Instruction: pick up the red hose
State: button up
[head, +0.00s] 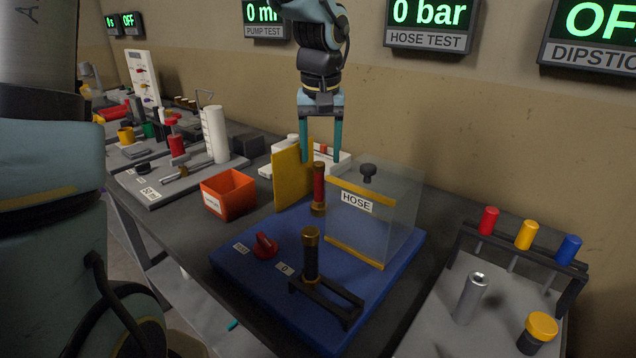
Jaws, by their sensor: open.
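The red hose (318,188) stands upright on the blue base plate (385,285), with a brass-coloured fitting at each end. My gripper (320,160) is open and points down, with one teal finger to each side of the hose's upper end in the picture. The fingertips show at about the height of the hose's top fitting.
A yellow panel (290,181) stands close left of the hose. A clear box (392,218) labelled HOSE stands close right. A black hose (311,254) stands upright in front, by a black bracket (327,299). A red knob (264,246) and an orange bin (229,190) are left.

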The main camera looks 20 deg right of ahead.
aim_at(319, 181)
jog(key=shift+w+f+p, duration=0.15)
jog(key=shift+f+p, duration=0.1)
jog(key=shift+f, duration=1.05)
jog(key=shift+w+f+p, duration=0.2)
jog(key=shift+f+p, duration=0.05)
jog(key=shift+f, duration=1.05)
jog(key=shift+w+f+p, duration=0.15)
jog(key=shift+f+p, duration=0.1)
jog(key=shift+f, duration=1.05)
grip_shut()
